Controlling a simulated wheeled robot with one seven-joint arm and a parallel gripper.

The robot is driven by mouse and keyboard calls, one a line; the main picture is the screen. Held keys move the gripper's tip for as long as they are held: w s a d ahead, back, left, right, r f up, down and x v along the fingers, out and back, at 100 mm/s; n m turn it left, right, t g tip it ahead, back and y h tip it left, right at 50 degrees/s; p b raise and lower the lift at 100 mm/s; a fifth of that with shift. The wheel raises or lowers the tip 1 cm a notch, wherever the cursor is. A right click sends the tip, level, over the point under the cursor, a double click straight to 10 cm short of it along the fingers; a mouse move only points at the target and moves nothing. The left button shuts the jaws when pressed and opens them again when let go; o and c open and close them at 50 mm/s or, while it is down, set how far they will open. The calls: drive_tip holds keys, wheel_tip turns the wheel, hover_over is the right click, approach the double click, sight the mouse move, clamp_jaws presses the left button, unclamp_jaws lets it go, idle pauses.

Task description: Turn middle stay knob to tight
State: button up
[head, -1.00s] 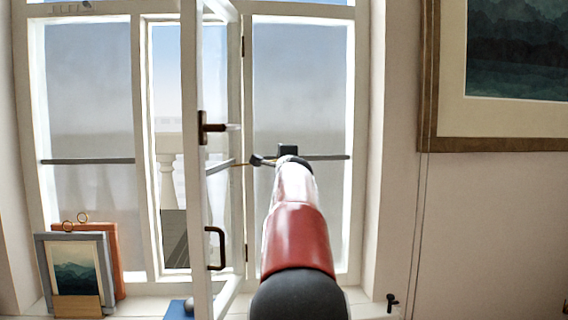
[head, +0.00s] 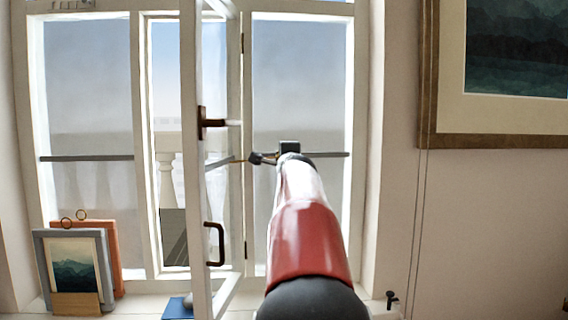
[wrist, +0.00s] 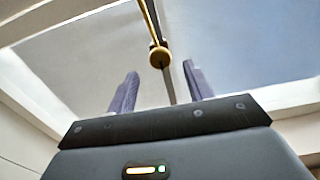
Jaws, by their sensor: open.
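In the wrist view, a round brass knob (wrist: 159,57) sits at the end of a thin brass stay rod (wrist: 149,20). My gripper (wrist: 160,72) is open, with one finger on each side of the knob's line. The knob appears centred between the fingertips and at or just beyond them; I cannot tell whether they touch it. In the head view, my gripper (head: 262,158) is in front of the right window pane, beside the open casement (head: 190,210). A thin brass rod (head: 239,160) runs left from it. The knob is not clear in that view.
A dark casement handle (head: 211,123) and a lower pull handle (head: 214,244) are on the open casement, left of my arm. Picture frames (head: 40,275) stand on the sill at left. A blue item (head: 177,308) lies on the sill. A framed picture (head: 428,120) hangs at right.

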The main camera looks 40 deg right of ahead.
drive_tip(key=v, duration=0.3)
drive_tip(key=shift+s+a, duration=0.2)
drive_tip(key=shift+s, duration=0.1)
idle(0.3)
